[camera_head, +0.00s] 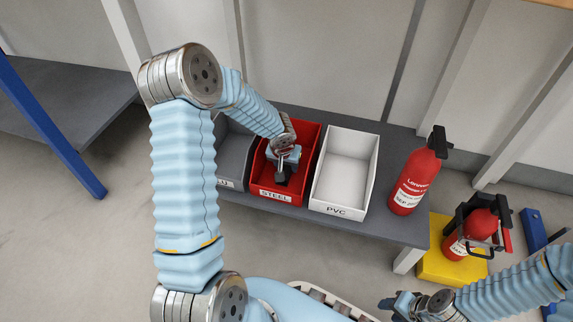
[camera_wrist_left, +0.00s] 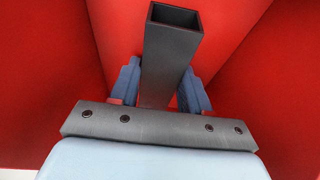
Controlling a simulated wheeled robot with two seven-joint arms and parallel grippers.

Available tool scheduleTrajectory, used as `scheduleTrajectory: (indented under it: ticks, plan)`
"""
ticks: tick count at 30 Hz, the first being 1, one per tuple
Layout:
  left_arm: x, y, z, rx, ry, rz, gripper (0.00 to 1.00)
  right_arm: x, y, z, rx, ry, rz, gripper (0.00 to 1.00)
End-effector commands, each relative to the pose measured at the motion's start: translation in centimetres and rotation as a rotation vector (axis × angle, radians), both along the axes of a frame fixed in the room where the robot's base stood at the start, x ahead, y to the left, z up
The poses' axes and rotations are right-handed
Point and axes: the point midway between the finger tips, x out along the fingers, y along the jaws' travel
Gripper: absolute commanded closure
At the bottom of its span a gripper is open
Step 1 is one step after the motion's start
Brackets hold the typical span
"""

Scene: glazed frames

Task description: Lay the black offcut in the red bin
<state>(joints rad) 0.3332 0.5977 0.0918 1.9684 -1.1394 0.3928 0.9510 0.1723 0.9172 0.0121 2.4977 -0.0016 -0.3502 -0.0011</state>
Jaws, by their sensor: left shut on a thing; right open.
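The red bin (camera_head: 307,150), labelled STEEL, stands on a grey bench between a grey bin and a white bin. My left gripper (camera_head: 283,167) reaches down into the red bin. It is shut on the black offcut (camera_head: 280,180), a short hollow square tube. In the left wrist view the offcut (camera_wrist_left: 171,55) sits between the two blue fingers of my left gripper (camera_wrist_left: 158,90), with red bin walls (camera_wrist_left: 50,60) around it. Whether the offcut touches the bin floor I cannot tell. My right gripper (camera_head: 400,304) is open, low at the bottom right, away from the bins.
The grey bin (camera_head: 233,150) is left of the red one, partly behind my arm. The white bin (camera_head: 345,165), labelled PVC, is empty. A fire extinguisher (camera_head: 415,182) stands at the bench's right end; another (camera_head: 470,230) is on a yellow block (camera_head: 440,264).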

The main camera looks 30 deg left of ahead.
Motion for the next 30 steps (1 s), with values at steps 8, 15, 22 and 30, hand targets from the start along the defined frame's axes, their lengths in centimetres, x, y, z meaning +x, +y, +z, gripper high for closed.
scheduleTrajectory:
  ticks: [8,15,22,30]
  plan:
    - [0.0,0.0,0.0,0.0,0.0,0.0,0.28,0.0,0.0,0.0,0.0,0.0,0.0,0.57]
    - [0.0,0.0,0.2,0.0,0.0,0.0,0.28,0.0,0.0,0.2,0.0,0.0,0.0,0.57]
    - [-0.2,0.0,2.6,0.001,-0.003,0.001,0.28,-0.1,0.0,2.4,0.002,0.004,0.003,0.57]
    - [-2.1,-0.4,9.1,0.002,-0.005,0.001,0.28,-0.2,0.0,4.0,0.0,0.006,0.003,0.57]
